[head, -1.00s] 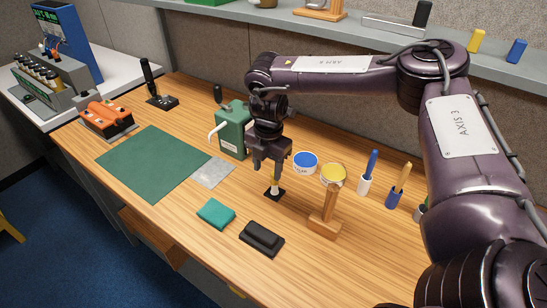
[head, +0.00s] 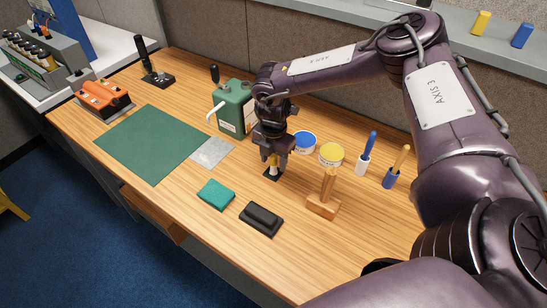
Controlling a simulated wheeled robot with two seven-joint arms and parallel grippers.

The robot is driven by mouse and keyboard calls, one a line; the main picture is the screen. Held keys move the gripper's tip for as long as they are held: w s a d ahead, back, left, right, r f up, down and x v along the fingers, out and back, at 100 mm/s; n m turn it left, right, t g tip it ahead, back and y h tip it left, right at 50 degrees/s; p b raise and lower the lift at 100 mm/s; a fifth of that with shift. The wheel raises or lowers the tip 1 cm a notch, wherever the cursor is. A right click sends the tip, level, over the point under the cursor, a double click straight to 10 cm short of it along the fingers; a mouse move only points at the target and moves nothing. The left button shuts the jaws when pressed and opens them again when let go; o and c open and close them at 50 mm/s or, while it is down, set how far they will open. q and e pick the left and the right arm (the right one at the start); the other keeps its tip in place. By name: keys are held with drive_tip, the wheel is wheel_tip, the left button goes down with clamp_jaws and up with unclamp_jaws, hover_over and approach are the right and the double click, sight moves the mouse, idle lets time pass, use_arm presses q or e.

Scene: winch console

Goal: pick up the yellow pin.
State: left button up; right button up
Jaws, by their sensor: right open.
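The yellow pin (head: 273,159) shows as a small yellow bit above a white piece on a small black square base (head: 271,175), upright on the wooden bench. My right gripper (head: 272,158) points down over it, with its fingers on either side of the yellow bit. The gripper is open, and the fingers hide much of the pin. I cannot tell whether they touch it. My left gripper is not in view.
A black block (head: 261,219) and a teal sponge (head: 215,194) lie in front.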

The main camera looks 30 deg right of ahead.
clamp_jaws()
